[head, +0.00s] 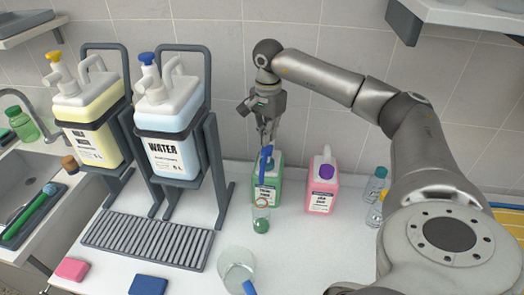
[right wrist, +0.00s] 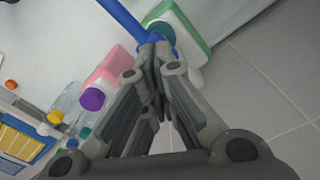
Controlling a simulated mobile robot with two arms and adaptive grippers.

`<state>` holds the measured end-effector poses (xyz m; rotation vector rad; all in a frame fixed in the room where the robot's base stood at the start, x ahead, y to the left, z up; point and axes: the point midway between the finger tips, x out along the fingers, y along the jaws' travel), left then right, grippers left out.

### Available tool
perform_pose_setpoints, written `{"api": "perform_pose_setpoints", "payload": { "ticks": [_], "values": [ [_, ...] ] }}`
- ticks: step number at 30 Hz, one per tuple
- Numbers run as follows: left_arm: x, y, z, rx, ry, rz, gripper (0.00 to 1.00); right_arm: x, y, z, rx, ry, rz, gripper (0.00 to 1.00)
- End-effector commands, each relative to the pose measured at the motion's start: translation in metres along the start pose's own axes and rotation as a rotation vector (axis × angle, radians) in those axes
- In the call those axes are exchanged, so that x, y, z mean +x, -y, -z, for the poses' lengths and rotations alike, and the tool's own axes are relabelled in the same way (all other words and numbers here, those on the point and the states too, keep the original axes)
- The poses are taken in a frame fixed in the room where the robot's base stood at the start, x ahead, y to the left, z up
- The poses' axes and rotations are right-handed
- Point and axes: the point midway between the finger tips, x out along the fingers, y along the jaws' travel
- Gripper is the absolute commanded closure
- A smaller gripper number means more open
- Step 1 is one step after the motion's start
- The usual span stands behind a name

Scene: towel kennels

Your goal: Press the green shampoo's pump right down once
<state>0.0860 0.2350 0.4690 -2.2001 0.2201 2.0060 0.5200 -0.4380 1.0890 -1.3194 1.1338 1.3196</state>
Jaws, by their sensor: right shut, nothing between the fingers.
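The green shampoo (head: 269,184) is a green bottle with a white label, standing on the white counter near the back wall. Its blue pump (head: 265,163) has a long spout pointing towards the front. My right gripper (head: 267,139) is shut and empty, pointing down at the top of the pump. In the right wrist view the closed fingertips (right wrist: 157,48) overlap the blue pump head; I cannot tell whether they touch it. The green bottle (right wrist: 185,22) and its teal collar show behind them. My left gripper is out of view.
A pink bottle (head: 322,188) with a purple cap stands right of the green one, with small clear bottles (head: 376,187) beyond. Two racked jugs (head: 170,125) stand left above a grey drain grate (head: 146,240). A clear beaker (head: 237,268) is in front.

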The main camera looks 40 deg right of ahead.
Motion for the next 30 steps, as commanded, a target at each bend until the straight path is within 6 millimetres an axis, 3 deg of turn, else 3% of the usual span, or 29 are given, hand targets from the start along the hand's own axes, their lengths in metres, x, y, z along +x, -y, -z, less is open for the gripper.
{"api": "perform_pose_setpoints", "payload": {
  "ticks": [15, 30],
  "values": [
    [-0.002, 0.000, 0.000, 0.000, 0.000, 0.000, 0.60, -0.003, 0.000, 0.000, 0.000, 0.000, 0.000, 1.00],
    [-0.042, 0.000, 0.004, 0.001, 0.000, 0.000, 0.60, -0.051, 0.000, 0.000, 0.000, 0.000, 0.001, 1.00]
  ]
}}
